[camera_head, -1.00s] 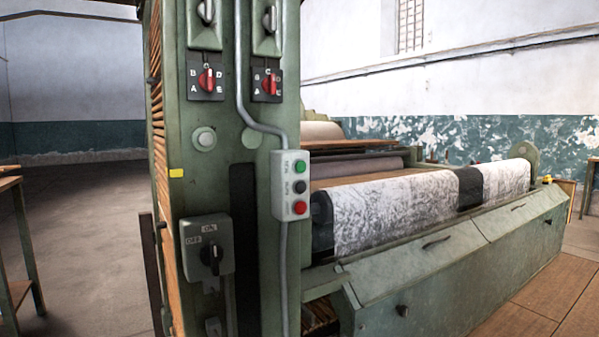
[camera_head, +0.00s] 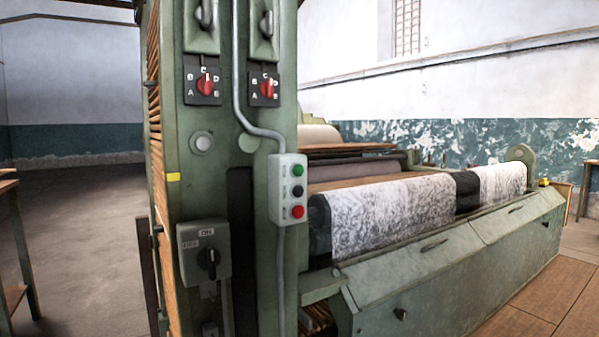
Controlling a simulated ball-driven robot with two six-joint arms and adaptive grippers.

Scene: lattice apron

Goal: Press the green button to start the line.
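The green button (camera_head: 298,171) is the top one of three on a pale grey control box (camera_head: 275,190). The box is fixed to the front of the green machine column (camera_head: 225,130). Below the green button are a dark button (camera_head: 297,191) and a red button (camera_head: 298,212).
Two red selector knobs (camera_head: 206,84) sit above, and a black rotary switch (camera_head: 207,262) sits lower left. A roller with pale patterned cloth (camera_head: 390,212) lies right of the column. Table edges show at the far left (camera_head: 10,185). Bare floor (camera_head: 75,220) lies left of the machine.

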